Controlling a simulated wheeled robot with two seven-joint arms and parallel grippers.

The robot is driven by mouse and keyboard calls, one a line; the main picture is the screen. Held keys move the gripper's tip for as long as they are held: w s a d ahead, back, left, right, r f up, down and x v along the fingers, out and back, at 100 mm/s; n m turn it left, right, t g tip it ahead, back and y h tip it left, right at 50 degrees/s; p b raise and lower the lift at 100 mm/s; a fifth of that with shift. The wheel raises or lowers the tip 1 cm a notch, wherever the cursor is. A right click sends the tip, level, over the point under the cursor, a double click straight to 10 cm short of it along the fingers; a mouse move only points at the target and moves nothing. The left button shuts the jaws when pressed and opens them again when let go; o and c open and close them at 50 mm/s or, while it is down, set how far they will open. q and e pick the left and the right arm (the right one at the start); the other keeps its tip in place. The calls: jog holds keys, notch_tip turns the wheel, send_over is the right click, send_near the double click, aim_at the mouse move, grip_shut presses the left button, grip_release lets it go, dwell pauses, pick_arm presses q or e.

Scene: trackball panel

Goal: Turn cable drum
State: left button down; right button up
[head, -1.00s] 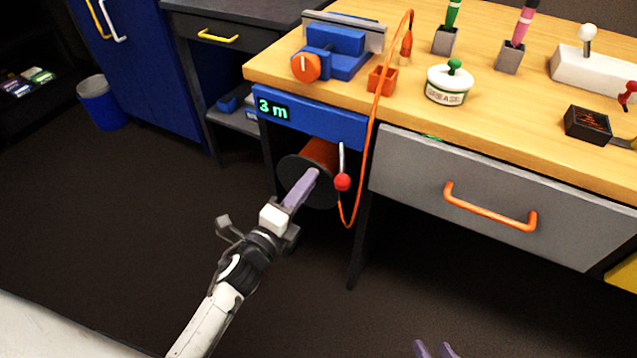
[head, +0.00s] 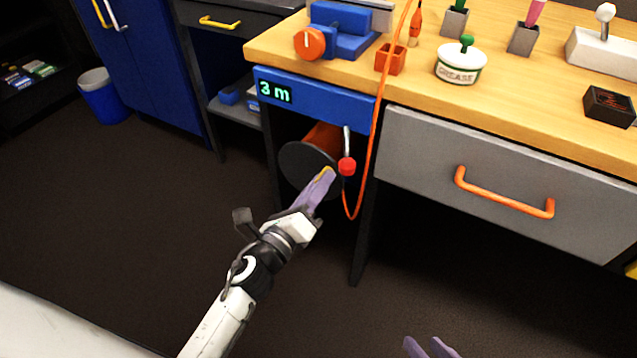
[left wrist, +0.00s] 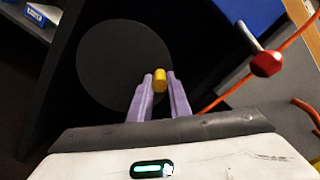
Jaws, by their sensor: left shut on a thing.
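The cable drum (head: 303,163) hangs under the left end of the bench, with a dark round end plate facing me and orange cable wound behind it. Its plate also shows in the left wrist view (left wrist: 112,62). A yellow crank knob (left wrist: 160,79) sticks out near the plate's right edge. My left gripper (head: 325,178) is at the plate's lower right, its purple fingers shut on the yellow knob. In the left wrist view the fingers (left wrist: 160,88) stand on either side of it. My right gripper (head: 430,348) shows only its purple fingertips, apart, at the bottom edge.
A lever with a red ball (head: 347,166) sits just right of the drum. Orange cable (head: 374,120) runs down beside it. The grey drawer (head: 480,170) with an orange handle is to the right. The floor in front is clear.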

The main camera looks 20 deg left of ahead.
pick_arm(q)
jog(key=shift+f, duration=0.1)
jog(key=c, duration=1.6)
grip_release()
jog(key=shift+c, duration=0.2)
jog(key=s+a+b, duration=0.1)
jog(key=s, duration=0.9)
jog(key=shift+a, duration=0.35)
pick_arm(e)
jog(key=shift+a+f+g, duration=0.3)
jog(key=shift+a, duration=0.05)
pick_arm(q)
jog(key=shift+a, duration=0.1)
pick_arm(e)
jog(key=shift+w, duration=0.1)
